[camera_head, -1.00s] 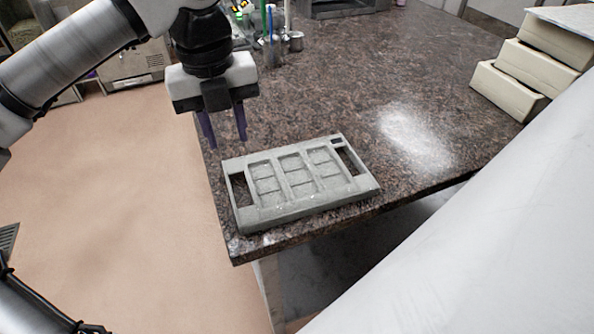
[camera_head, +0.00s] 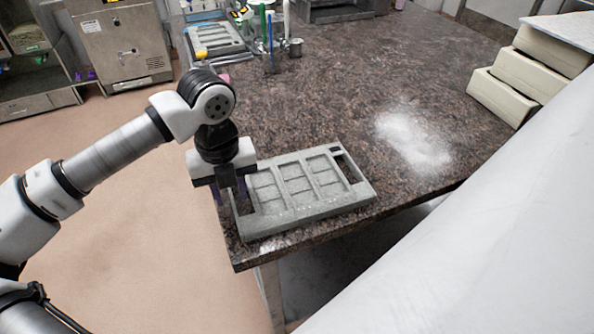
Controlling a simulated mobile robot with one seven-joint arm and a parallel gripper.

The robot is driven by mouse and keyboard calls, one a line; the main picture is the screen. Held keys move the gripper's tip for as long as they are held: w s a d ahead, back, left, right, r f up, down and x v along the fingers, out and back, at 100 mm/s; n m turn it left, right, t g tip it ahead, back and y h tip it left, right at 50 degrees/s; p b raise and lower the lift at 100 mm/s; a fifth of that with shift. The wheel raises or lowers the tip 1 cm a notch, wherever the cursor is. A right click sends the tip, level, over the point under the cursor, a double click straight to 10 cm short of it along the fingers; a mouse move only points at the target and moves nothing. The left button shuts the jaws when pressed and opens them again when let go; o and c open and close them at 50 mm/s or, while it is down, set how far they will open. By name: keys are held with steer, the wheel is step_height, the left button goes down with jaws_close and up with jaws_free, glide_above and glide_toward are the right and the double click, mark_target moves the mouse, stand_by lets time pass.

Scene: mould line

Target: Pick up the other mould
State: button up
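A grey mould (camera_head: 302,211) with rectangular cavities and a slot at each end lies flat near the front left corner of the dark stone table. My gripper (camera_head: 230,198) points down at the mould's left end, over the left slot. Its fingers look apart around the left end wall, but the mould and hand partly hide them. I cannot tell whether they touch it. A second grey mould (camera_head: 222,50) lies at the back left of the table, with a yellow item at its left side.
A cup of pens and tools (camera_head: 271,55) and a small metal pot (camera_head: 294,47) stand at the back. Cream blocks (camera_head: 515,80) are stacked at the right. White powder (camera_head: 412,138) dusts the table. The table's middle is clear.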

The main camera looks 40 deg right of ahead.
steer(key=shift+f, duration=0.5)
jaws_close()
steer(key=shift+r, duration=0.2)
step_height(320, 180, up, 24)
steer(key=shift+p, duration=0.45)
steer(key=shift+f, duration=0.15)
